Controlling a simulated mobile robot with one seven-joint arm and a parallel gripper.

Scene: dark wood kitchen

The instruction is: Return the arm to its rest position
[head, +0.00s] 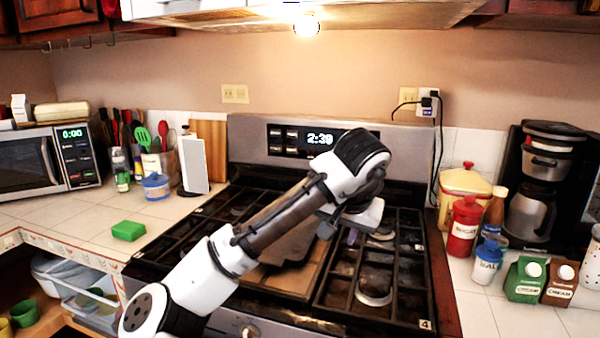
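My arm reaches from the bottom left up and over the stove (395,290), bent at a white and black joint in front of the stove's clock panel. My gripper (350,232) hangs below that joint, over the middle of the stove top. It is small and partly hidden by my own arm. Its fingers do not show clearly, and I cannot tell whether it holds anything.
A brown board (290,280) lies on the burners under my arm. A green block (129,230) lies on the left counter near a microwave (50,160). A red canister (464,227), cartons and a coffee maker (540,185) crowd the right counter. The hood (390,14) hangs above.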

